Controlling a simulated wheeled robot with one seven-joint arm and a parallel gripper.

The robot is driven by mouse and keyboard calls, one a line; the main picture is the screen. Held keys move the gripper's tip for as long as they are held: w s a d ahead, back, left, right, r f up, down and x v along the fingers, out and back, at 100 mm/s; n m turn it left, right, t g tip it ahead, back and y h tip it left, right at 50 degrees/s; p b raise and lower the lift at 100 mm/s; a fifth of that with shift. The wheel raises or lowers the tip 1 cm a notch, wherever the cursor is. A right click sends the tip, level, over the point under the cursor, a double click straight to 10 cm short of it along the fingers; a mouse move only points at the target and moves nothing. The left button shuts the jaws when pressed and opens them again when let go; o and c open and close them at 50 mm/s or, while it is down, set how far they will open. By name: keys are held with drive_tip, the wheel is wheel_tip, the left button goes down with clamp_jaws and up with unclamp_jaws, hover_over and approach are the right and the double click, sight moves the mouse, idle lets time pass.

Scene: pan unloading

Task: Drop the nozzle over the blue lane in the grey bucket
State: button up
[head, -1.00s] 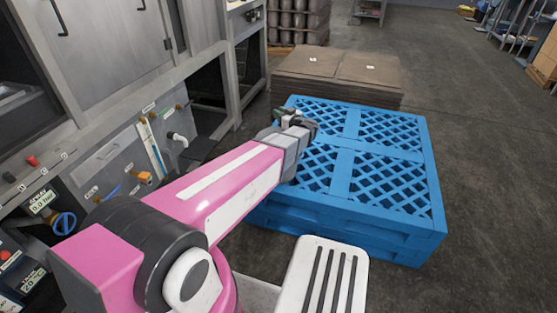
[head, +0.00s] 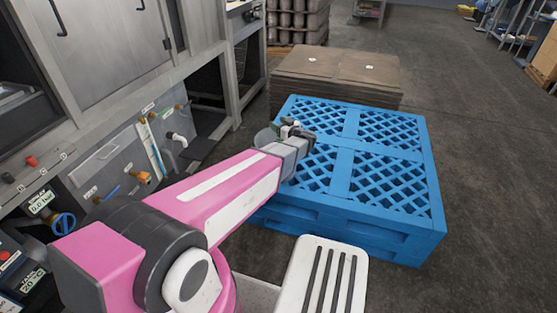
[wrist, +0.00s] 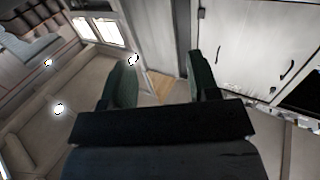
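My gripper (wrist: 162,76) shows in the wrist view with its two dark green fingers spread well apart and nothing visible between them. In the head view, my gripper (head: 289,124) is small and partly hidden at the far end of my pink and white arm. It is near the left back corner of the blue pallet stack (head: 352,155). I cannot make out a nozzle, a grey bucket or a blue lane in either view.
A brown slab stack (head: 338,80) stands behind the blue pallets. A grey machine with a valve panel (head: 120,165) lines the left side, with a blue handwheel (head: 62,223). Open concrete floor (head: 475,130) lies to the right. Cabinet doors (wrist: 245,45) fill the wrist view's right.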

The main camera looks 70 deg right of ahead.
drive_tip(key=shift+r, duration=0.65)
drive_tip(key=w+a+r, duration=0.6)
drive_tip(key=w+r, duration=0.3)
drive_tip(key=w, duration=0.1)
drive_tip(key=shift+r, duration=0.35)
drive_tip(key=shift+w, duration=0.1)
